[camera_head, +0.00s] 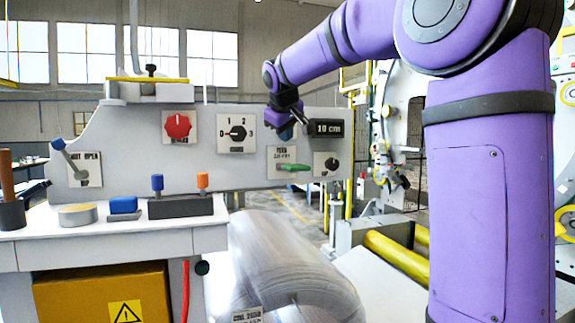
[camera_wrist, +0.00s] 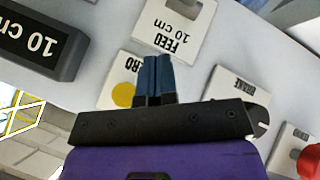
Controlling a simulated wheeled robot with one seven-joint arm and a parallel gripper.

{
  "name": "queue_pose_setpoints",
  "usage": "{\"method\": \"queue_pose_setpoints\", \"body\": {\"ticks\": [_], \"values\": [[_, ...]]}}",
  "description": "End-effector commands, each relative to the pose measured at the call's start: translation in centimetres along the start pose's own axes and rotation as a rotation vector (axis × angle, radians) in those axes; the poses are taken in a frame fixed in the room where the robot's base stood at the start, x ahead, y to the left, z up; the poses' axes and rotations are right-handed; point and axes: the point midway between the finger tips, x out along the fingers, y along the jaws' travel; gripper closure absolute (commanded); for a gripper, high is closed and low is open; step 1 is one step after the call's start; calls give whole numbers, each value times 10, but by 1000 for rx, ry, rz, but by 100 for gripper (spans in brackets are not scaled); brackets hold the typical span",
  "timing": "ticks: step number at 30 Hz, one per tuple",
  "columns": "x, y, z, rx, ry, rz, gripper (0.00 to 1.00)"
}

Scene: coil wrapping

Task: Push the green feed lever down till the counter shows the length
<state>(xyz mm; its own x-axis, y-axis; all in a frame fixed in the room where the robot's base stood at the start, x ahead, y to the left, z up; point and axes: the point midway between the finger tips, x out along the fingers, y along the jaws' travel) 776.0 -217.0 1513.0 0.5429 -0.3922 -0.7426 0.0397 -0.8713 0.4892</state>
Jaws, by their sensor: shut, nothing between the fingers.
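The green feed lever (camera_head: 293,167) sits on a pale plate on the machine's grey panel in the head view, lying about level. Its plate (camera_wrist: 175,28) shows in the wrist view, upside down and marked "FEED 10 cm". My gripper (camera_head: 287,132) is above the lever and left of the counter, apart from the lever as far as I can see. Its blue fingers (camera_wrist: 157,76) are together and empty. I cannot make out the lever in the wrist view.
A yellow button (camera_wrist: 123,94) on a "ZERO" plate is close beside the fingers. The panel has a red knob (camera_head: 178,125), a numbered dial (camera_head: 237,133) and a black knob (camera_head: 326,165). A wrapped coil (camera_head: 280,255) stands below.

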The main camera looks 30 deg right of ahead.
Motion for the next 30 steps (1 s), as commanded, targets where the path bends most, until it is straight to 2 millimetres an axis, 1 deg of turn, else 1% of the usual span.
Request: {"method": "queue_pose_setpoints", "body": {"ticks": [6, 12, 30], "values": [[17, -13, 13, -1, 0, 0, 100], [26, -19, 19, 0, 1, 0, 100], [29, -21, 21, 0, 1, 0, 100]]}}
